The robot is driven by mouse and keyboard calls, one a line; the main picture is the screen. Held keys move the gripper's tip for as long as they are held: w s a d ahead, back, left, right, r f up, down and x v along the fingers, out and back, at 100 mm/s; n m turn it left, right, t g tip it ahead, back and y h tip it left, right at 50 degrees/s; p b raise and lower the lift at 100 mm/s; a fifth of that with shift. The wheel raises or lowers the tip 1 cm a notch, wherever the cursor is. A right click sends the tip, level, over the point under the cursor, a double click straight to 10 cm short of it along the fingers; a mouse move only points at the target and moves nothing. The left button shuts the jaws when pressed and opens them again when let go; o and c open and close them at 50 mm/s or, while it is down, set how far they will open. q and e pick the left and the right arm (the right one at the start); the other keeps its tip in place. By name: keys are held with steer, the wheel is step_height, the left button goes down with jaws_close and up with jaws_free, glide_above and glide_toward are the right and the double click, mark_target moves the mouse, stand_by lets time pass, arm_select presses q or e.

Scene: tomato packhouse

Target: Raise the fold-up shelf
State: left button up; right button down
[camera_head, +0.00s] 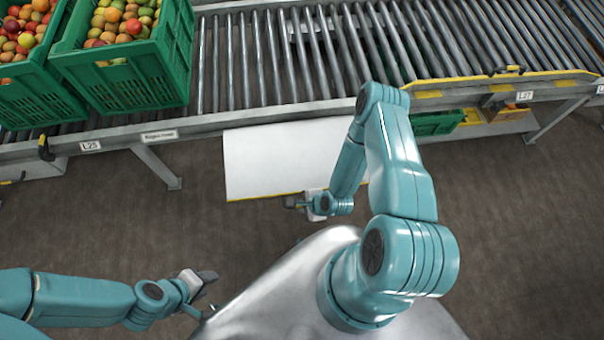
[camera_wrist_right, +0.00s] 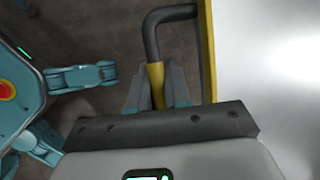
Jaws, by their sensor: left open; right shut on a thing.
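The fold-up shelf (camera_head: 270,160) is a white panel with a yellow edge, at the conveyor's near side below its rail. Its exact tilt is hard to tell from above. In the right wrist view its white face (camera_wrist_right: 268,75) is at the right, beside the yellow edge. My right gripper (camera_head: 300,202) is at the shelf's near edge. In the wrist view its fingers (camera_wrist_right: 158,90) are shut on the yellow part of a dark, bent handle (camera_wrist_right: 153,38). My left gripper (camera_head: 208,285) is open and empty, low at the left, apart from the shelf.
A roller conveyor (camera_head: 270,62) runs across the back. Green crates (camera_head: 135,80) of tomatoes stand on it at the left. A conveyor leg (camera_head: 158,167) stands left of the shelf. Another yellow-edged section (camera_head: 490,83) is at the right. The brown floor (camera_head: 90,225) at the left is clear.

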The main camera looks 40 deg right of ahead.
steer(key=shift+s+a+r+p, duration=0.15)
steer(key=shift+r+p, duration=0.95)
steer(key=shift+r, duration=1.1)
steer(key=c, duration=1.2)
jaws_free()
steer(key=shift+o, duration=0.2)
steer(key=shift+s, duration=0.1)
steer(key=shift+r, duration=0.25)
steer(key=p+v, duration=0.4)
steer(key=v, duration=1.2)
